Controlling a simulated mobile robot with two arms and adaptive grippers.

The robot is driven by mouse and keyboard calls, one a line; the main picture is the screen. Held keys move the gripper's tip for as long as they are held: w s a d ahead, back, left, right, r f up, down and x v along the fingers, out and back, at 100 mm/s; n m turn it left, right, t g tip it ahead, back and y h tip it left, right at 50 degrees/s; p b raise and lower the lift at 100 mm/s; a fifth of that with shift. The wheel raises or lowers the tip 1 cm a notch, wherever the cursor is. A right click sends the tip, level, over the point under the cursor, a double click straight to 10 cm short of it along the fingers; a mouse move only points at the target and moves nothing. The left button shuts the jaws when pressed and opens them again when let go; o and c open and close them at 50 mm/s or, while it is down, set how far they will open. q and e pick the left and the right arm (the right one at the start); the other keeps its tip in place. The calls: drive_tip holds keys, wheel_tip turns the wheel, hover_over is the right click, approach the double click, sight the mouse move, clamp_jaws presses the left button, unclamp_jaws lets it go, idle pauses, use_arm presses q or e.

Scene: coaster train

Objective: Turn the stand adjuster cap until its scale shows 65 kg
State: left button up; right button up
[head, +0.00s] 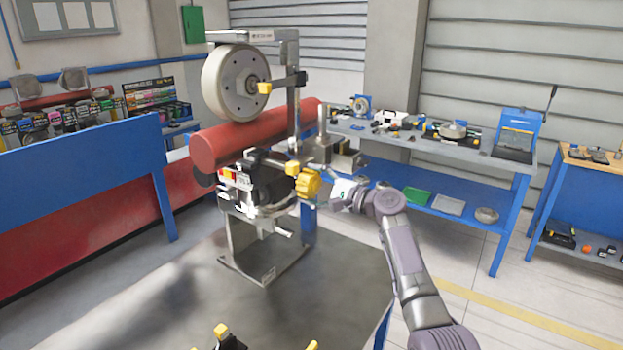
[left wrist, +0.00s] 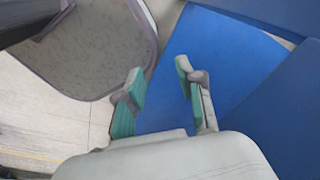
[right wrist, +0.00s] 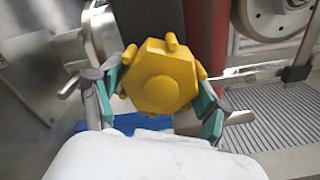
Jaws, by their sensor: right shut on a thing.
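The yellow adjuster cap (head: 308,183) sits on the right side of the metal stand (head: 262,262) on the table. My right gripper (head: 326,190) reaches in from the right and is shut on the cap. In the right wrist view the cap (right wrist: 160,78) lies between the teal fingertips (right wrist: 158,100), its hexagonal face and stubby knobs toward the camera. The scale is too small or hidden to read. My left gripper (left wrist: 160,92) shows only in the left wrist view, its teal fingers apart with nothing between them.
A large grey wheel (head: 234,83) is mounted high on the stand above a red cylinder (head: 240,142). The grey table (head: 190,285) is mostly bare, with yellow-tipped parts (head: 222,330) at its front edge. A workbench (head: 500,165) stands at the back right.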

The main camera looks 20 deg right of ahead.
drive_tip(key=shift+m+p, duration=0.3)
drive_tip(key=shift+m, duration=0.2)
drive_tip(key=o, duration=1.1)
drive_tip(key=shift+o, duration=0.2)
drive_tip(key=shift+d, duration=0.1)
drive_tip(key=v, duration=1.2)
drive_tip(key=shift+f, duration=0.1)
